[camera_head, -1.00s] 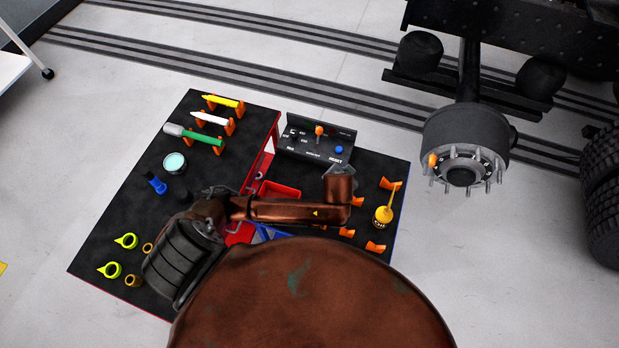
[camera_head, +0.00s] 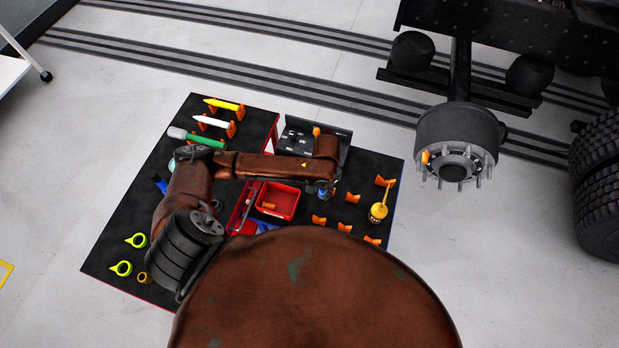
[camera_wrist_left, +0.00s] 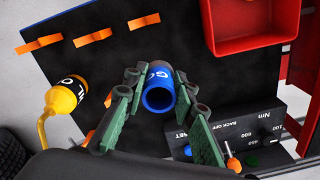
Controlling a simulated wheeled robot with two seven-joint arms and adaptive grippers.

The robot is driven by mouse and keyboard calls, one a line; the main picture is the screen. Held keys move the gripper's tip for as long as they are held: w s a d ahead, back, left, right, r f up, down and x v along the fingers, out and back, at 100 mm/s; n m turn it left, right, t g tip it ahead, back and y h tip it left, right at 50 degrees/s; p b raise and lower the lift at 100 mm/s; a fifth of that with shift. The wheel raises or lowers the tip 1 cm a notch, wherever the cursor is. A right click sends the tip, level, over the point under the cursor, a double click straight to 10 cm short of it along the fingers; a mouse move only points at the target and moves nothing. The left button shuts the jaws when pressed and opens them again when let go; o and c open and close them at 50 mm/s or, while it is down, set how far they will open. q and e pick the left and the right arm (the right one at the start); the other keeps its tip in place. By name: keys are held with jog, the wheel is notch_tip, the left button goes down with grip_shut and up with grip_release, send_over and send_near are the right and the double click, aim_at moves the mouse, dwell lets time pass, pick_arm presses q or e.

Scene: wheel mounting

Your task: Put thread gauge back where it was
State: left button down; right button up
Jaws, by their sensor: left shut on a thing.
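The thread gauge (camera_wrist_left: 158,92) is a blue hollow cylinder with white lettering, partly cut off from sight by the fingers. My left gripper (camera_wrist_left: 160,86) is shut on it, with the green-padded fingers on either side and its open end facing the wrist camera. In the head view my left gripper (camera_head: 325,188) is over the right black tool board (camera_head: 345,230), and only a little of the blue gauge shows below the wrist. The gauge appears held above the board. My right gripper is not in view.
A red bin (camera_head: 277,200) lies left of the gripper. Orange holders (camera_head: 352,197) and a yellow oil can (camera_head: 378,212) stand to its right. A control box (camera_head: 300,138) is behind. Another blue item (camera_head: 160,184) and yellow-green rings (camera_head: 121,268) are on the left board.

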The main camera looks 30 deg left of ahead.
pick_arm(q)
jog(key=w+a+f, duration=0.2)
jog(key=a+f, duration=0.1)
jog(key=w+a+f, duration=0.3)
jog(key=w+a+f+b, duration=0.1)
jog(key=w+a+f, duration=0.1)
jog(key=w+a, duration=0.1)
jog(key=shift+a+f, duration=0.4)
jog(key=shift+a, duration=0.1)
jog(key=shift+w+a+f, duration=0.15)
jog(key=shift+a+f, duration=0.05)
jog(key=shift+f, duration=0.4)
jog(key=shift+w+a+f, duration=0.15)
jog(key=shift+f, duration=0.4)
jog(key=shift+f+p, duration=0.45)
jog(key=shift+f, duration=0.15)
jog(key=c, duration=2)
grip_release()
jog(key=shift+f, duration=0.1)
jog(key=o, duration=0.4)
jog(key=shift+f+b, duration=0.3)
jog(key=shift+b, duration=0.4)
notch_tip(320, 180, up, 8)
jog(key=shift+d+p, duration=0.25)
jog(key=shift+p, duration=0.15)
